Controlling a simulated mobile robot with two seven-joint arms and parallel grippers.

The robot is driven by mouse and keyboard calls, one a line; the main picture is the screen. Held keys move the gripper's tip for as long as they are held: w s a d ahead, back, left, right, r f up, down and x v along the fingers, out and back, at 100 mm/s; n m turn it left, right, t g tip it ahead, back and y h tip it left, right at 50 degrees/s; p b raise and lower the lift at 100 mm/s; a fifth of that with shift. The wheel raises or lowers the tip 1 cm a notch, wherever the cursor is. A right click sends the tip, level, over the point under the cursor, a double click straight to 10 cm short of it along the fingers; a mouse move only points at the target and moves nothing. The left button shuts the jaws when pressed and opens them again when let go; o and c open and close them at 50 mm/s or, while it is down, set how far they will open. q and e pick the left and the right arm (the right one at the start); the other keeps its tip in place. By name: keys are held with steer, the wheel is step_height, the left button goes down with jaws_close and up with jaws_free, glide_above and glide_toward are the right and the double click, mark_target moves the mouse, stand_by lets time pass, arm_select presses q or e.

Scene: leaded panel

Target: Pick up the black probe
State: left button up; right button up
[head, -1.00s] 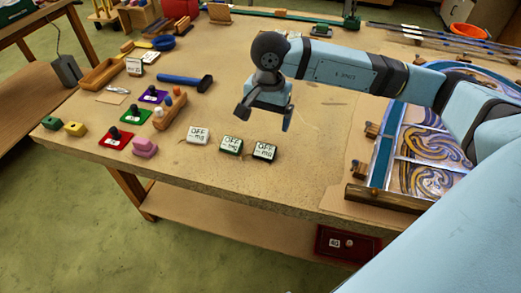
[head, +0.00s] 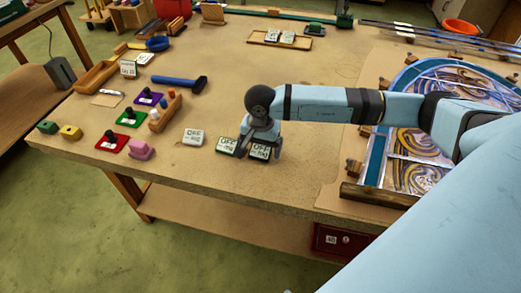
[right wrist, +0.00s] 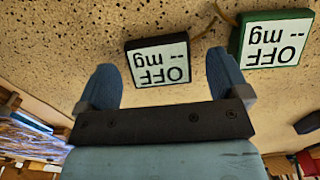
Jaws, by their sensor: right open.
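A black-cased block with a pale display reading "OFF -- mg" (head: 259,147), the thing that fits the black probe, lies on the wooden table near its front edge. The gripper (right wrist: 163,74) holds nothing. My left gripper is not in view.
A similar green-cased block (head: 227,146) lies close to the left, and a white one (head: 193,137) beyond it. A red square with a black knob (head: 112,142) and a pink block (head: 140,149) are farther left. The stained-glass panel (head: 415,150) lies to the right.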

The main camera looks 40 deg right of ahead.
steer(key=shift+f, duration=0.5)
steer(key=c, duration=1)
steer(key=shift+r, duration=0.2)
